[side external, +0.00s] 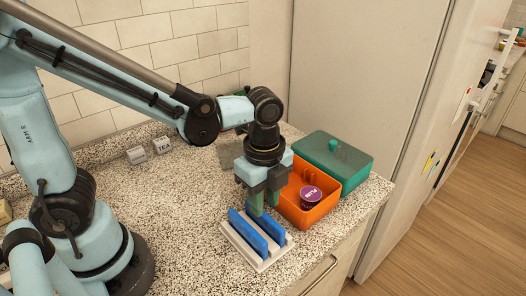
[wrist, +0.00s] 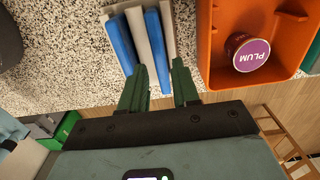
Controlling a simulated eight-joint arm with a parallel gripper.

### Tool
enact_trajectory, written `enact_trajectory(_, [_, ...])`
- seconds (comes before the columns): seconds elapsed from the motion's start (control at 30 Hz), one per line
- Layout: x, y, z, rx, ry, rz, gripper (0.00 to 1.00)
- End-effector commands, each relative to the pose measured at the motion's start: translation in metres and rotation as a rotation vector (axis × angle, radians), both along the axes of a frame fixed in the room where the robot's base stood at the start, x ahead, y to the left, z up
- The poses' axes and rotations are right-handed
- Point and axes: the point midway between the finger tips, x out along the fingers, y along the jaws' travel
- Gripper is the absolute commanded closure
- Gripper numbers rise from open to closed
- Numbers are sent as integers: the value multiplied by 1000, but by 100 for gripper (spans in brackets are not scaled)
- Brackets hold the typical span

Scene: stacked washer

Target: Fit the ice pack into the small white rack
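The small white rack (side external: 262,264) stands on the speckled counter, below my gripper. Two blue slabs, which look like ice packs, stand on edge in it, side by side: a left one (side external: 248,232) and a right one (side external: 270,227). In the wrist view the left slab (wrist: 120,45) and the right slab (wrist: 167,28) are parted by a pale rack wall (wrist: 145,40). My gripper (wrist: 160,66) has its green fingers apart with nothing held between them. The fingertips are close to the near end of the right slab; whether they touch it I cannot tell.
An orange bin (side external: 309,221) holding a purple-lidded plum tub (side external: 311,195) stands close right of the rack. A teal lidded box (side external: 333,160) is behind it. Small white blocks (side external: 161,145) stand by the tiled wall. The counter left of the rack is clear.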

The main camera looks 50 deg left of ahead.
Motion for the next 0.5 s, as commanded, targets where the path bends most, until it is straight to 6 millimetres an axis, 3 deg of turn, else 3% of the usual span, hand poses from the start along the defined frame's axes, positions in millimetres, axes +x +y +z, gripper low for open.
enact_trajectory(0.5, [0,0,67,-1,2,0,69])
